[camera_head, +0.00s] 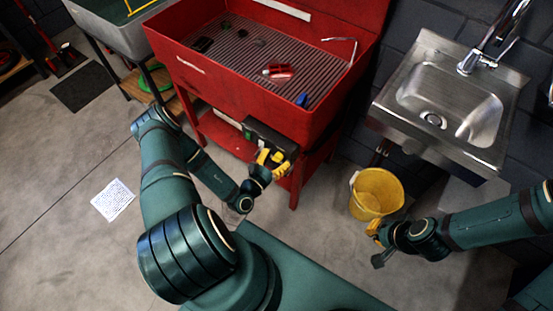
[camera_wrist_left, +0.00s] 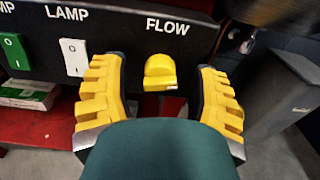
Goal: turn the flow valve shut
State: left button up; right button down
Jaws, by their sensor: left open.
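The flow valve is a yellow knob (camera_wrist_left: 160,73) under the white word FLOW on a dark panel (camera_wrist_left: 120,30) in the left wrist view. My left gripper (camera_wrist_left: 160,98) is open, with one yellow finger on each side of the knob and visible gaps between. In the head view my left gripper (camera_head: 272,160) is at the dark control box (camera_head: 268,136) on the front of the red wash station; the knob cannot be made out there. My right gripper (camera_head: 376,244) is near the yellow bucket, and its finger opening is unclear.
A green switch (camera_wrist_left: 14,52) and a white switch (camera_wrist_left: 74,57), labelled LAMP, sit left of the knob. The red basin (camera_head: 225,85) holds loose parts. A yellow bucket (camera_head: 377,190) stands below the steel sink (camera_head: 450,100). The floor at left is mostly clear, with a paper sheet (camera_head: 113,199).

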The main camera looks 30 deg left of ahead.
pick_arm(q)
grip_shut()
jog(key=shift+n, duration=0.5)
dwell(0.4)
jog(key=n+p, duration=0.1)
jog(key=n, duration=0.1)
jog(key=shift+s+n, duration=0.1)
jog(key=shift+n, duration=0.3)
jog(key=n, duration=0.3)
jog(key=shift+n, duration=0.4)
jog(key=n, duration=0.3)
jog(key=shift+d, duration=0.1)
jog(key=shift+n, duration=2)
